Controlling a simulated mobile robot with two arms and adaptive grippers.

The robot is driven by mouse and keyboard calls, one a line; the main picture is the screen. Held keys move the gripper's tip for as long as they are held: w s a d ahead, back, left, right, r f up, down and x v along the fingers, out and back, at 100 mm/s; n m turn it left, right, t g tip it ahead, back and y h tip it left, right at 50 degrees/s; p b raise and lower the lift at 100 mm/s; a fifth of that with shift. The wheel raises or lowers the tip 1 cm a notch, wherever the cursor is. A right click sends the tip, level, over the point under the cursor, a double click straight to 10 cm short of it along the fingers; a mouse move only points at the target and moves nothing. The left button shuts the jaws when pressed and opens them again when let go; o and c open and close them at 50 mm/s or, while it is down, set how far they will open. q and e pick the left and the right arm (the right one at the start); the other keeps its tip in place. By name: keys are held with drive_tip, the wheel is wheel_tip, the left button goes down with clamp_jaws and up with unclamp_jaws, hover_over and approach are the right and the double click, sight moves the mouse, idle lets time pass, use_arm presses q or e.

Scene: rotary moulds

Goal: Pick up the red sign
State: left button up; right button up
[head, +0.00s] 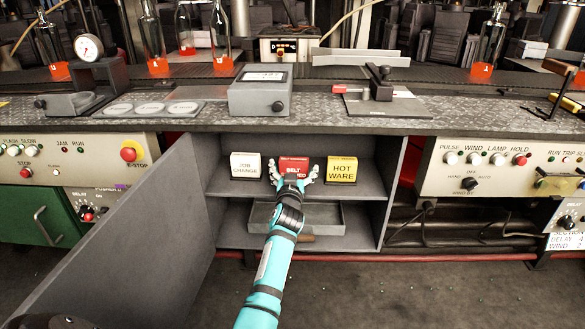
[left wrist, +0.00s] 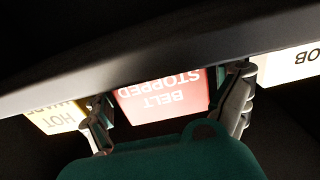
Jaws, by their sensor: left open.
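The red sign (head: 294,165) reads "BELT STOPPED" and stands on the upper shelf of the open cabinet, between a white and a yellow sign. It also shows in the left wrist view (left wrist: 165,95), upside down. My left gripper (head: 294,175) is open in front of it, with one finger toward each side of the sign. In the left wrist view the two fingers (left wrist: 168,95) stand apart, one near each end of the red sign. I cannot tell whether they touch it. The gripper hides the sign's lower part in the head view. My right gripper is not in view.
The white "JOB CHANGE" sign (head: 245,165) stands close on the left and the yellow "HOT WARE" sign (head: 342,170) on the right. The worktop (head: 215,118) hangs above the shelf. A grey tray (head: 332,220) lies on the lower shelf. The cabinet door (head: 130,245) stands open at the left.

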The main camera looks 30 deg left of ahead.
use_arm(q)
drive_tip(key=shift+w, duration=0.1)
drive_tip(key=c, duration=1.1)
drive_tip(key=shift+r, duration=0.2)
drive_tip(key=shift+c, duration=0.2)
